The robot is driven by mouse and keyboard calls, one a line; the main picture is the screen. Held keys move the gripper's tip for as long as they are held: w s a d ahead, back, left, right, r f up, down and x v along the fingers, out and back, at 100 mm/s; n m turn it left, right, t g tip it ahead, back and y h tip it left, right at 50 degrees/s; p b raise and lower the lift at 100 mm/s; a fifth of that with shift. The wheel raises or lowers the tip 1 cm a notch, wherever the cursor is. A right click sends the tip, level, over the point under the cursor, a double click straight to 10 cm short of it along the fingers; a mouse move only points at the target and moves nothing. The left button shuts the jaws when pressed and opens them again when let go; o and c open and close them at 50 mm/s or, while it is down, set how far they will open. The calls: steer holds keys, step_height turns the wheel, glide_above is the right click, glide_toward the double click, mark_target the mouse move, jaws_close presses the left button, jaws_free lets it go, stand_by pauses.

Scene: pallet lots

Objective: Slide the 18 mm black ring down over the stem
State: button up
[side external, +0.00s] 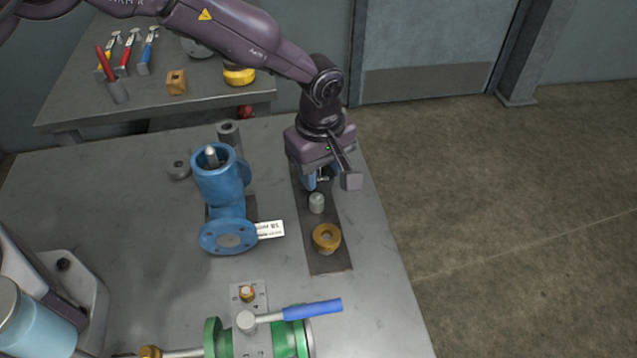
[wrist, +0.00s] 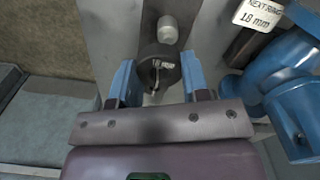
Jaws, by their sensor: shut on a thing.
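The black ring (wrist: 158,62), marked 18 mm, sits between the two blue fingers of my gripper (wrist: 160,80) in the wrist view. My gripper is shut on it. In the side view my gripper (side external: 318,180) is low over the dark strip, right of the blue valve body, and mostly hides the ring. The stem (side external: 211,155) is a pale metal rod with a rounded tip, upright in the open top of the blue valve body (side external: 217,187). The valve body also shows at the right of the wrist view (wrist: 296,100); the stem cannot be made out there.
The dark strip (side external: 329,264) also holds a grey cylinder (side external: 316,203) and a brass ring (side external: 326,238). A white tag (wrist: 258,14) reads "NEXT RING 18 mm". Dark grey round parts (side external: 228,132) stand behind the valve. A green valve with a blue handle (side external: 312,309) is at the front.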

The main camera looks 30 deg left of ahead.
step_height(320, 180, up, 8)
step_height(320, 180, up, 8)
steer(key=r+m, duration=0.1)
steer(key=m, duration=0.5)
glide_above(208, 144)
steer(key=s+d, duration=0.2)
steer(key=shift+w+d+f, duration=0.2)
steer(key=shift+w+f, duration=0.05)
steer(key=shift+m, duration=0.6)
steer(key=shift+f, duration=0.1)
steer(key=shift+f, duration=2.3)
steer(key=shift+f, duration=1.35)
